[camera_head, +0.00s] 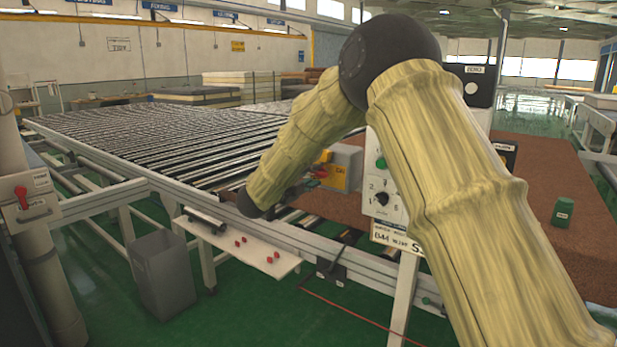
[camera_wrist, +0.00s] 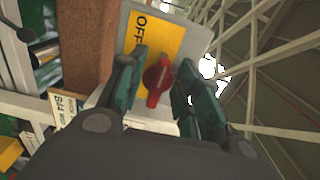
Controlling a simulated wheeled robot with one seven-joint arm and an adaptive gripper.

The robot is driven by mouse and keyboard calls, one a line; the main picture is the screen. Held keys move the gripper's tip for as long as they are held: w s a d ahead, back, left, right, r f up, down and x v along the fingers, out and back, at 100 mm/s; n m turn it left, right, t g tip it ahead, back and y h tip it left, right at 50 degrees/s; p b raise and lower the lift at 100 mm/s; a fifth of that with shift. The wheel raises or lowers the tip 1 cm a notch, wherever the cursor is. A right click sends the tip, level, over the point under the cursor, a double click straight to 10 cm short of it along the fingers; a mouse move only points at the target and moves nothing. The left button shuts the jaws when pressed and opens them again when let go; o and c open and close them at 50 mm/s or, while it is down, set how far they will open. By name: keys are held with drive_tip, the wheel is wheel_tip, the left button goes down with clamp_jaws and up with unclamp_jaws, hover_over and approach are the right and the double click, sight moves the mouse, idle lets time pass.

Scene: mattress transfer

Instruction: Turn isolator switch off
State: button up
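The isolator switch is a grey box (camera_head: 347,160) with a yellow plate (camera_head: 334,177) at the table's near edge in the head view, partly hidden by my arm. In the wrist view the yellow plate (camera_wrist: 160,38) bears "OFF" and carries a red rotary handle (camera_wrist: 158,80). The handle's long side runs nearly up and down in that picture, slightly tilted. My gripper (camera_wrist: 163,62) is open, with its teal fingers on either side of the handle. The left finger is close to it; a small gap shows on the right. Whether either finger touches cannot be told.
A white control panel (camera_head: 383,192) with a numbered dial stands just right of the switch. A roller table (camera_head: 150,140) extends behind. A shelf (camera_head: 240,245) with red buttons hangs below. A grey bin (camera_head: 163,273) stands on the floor. Another red handle (camera_head: 21,197) is on the left post.

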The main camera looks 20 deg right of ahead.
drive_tip(key=shift+s+a, duration=0.1)
drive_tip(key=v, duration=1.1)
drive_tip(key=shift+s+a, duration=0.25)
drive_tip(key=shift+s, duration=0.05)
